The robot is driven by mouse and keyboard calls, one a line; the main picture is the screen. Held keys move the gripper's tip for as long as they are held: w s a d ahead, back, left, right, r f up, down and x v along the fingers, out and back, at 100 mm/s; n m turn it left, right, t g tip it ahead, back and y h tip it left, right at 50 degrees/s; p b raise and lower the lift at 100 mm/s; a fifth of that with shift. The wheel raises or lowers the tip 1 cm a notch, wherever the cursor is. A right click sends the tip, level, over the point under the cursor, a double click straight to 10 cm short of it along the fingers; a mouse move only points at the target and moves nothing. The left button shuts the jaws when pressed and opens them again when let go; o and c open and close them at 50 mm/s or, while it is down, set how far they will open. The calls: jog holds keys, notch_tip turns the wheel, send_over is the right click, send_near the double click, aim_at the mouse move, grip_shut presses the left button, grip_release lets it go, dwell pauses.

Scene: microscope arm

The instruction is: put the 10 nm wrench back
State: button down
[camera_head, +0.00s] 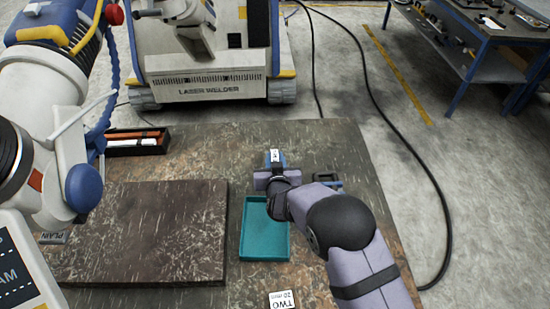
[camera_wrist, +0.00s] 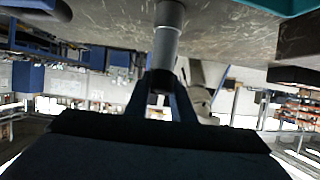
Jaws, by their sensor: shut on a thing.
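My gripper (camera_wrist: 160,98) is shut on a grey round shaft (camera_wrist: 167,38) that I take to be the wrench. No size marking on it can be read. In the wrist view the shaft runs from between the dark blue fingers to the top edge. In the head view my gripper (camera_head: 276,168) is over the table just beyond the teal tray, and my wrist hides most of the held tool. A white label (camera_head: 275,156) shows at the blue fingers; its text is too small to read.
The teal tray (camera_head: 248,245) looks empty where visible. A dark slab (camera_head: 140,230) lies left of it. A black box (camera_head: 137,151) holds orange and white tools. A "TWO" label (camera_head: 281,299) lies at the front. A small black item (camera_head: 325,176) is right of my gripper.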

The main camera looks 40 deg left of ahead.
jog(key=shift+f, duration=0.1)
jog(key=c, duration=1.5)
grip_release()
jog(key=shift+c, duration=0.2)
jog(key=b+v, duration=0.2)
jog(key=v, duration=1)
jog(key=shift+b, duration=0.3)
jog(key=shift+d, duration=0.1)
